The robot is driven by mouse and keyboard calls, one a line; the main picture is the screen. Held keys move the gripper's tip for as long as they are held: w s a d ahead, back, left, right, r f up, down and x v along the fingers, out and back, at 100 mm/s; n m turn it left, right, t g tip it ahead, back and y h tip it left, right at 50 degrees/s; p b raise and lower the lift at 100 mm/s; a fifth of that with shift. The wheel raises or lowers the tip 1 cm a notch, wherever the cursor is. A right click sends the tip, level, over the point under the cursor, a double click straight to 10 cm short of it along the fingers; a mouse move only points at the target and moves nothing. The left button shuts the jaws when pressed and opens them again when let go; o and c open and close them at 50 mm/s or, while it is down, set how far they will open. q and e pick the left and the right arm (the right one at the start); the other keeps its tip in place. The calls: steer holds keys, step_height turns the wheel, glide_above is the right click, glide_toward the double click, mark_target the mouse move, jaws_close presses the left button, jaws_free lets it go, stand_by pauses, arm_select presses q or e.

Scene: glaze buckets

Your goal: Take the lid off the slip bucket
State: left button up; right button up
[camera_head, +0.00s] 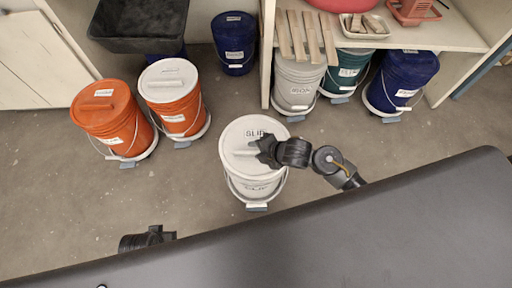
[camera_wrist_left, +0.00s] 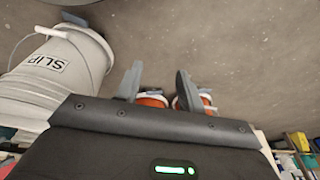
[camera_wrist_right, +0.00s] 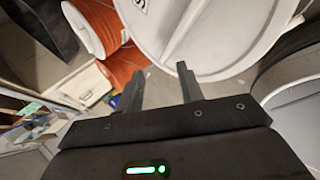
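The slip bucket (camera_head: 258,187) is white and stands upright on the floor, with its white lid (camera_head: 236,136) seated on top and a bar handle across the lid. My right gripper (camera_head: 262,150) is over the lid, at the right end of the handle. In the right wrist view its fingers (camera_wrist_right: 158,80) are apart, with the lid (camera_wrist_right: 235,40) just beyond them; whether they touch the handle is not clear. My left gripper (camera_head: 150,238) is low and left of the bucket. In the left wrist view its fingers (camera_wrist_left: 157,85) are apart and empty, and the slip bucket (camera_wrist_left: 62,70) is at left.
An orange bucket with an orange lid (camera_head: 113,120) and one with a white lid (camera_head: 172,99) stand at left. Blue (camera_head: 234,42), iron-labelled (camera_head: 297,82), teal (camera_head: 347,72) and dark blue (camera_head: 402,80) buckets stand behind, some under a shelf (camera_head: 440,38). Floor is clear around the slip bucket.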

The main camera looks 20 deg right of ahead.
step_height(320, 180, up, 2)
steer(key=w+a+n+g+y+b, duration=0.1)
steer(key=w+a+n+y, duration=0.15)
steer(key=n, duration=0.85)
steer(key=n+g+h+b, duration=0.2)
steer(key=n+g, duration=0.3)
steer(key=n, duration=1.2)
glide_toward(257, 151)
steer(key=shift+s+a+f, duration=0.2)
steer(key=shift+a+f, duration=0.65)
steer(key=shift+f, duration=0.2)
steer(key=shift+w+a+f, duration=0.1)
steer(key=shift+a+f, duration=0.15)
steer(key=shift+f, duration=0.2)
steer(key=b+x, duration=0.1)
steer(key=x, duration=0.4)
steer(key=shift+w+d, duration=0.15)
steer(key=shift+f, duration=0.15)
arm_select(q)
steer(key=v, duration=0.5)
steer(key=shift+d+r, duration=0.1)
steer(key=shift+r, duration=0.05)
steer(key=shift+w+f+b, duration=0.15)
steer(key=shift+f+b, duration=0.35)
steer(key=shift+f, duration=0.1)
arm_select(e)
steer(key=shift+f, duration=0.2)
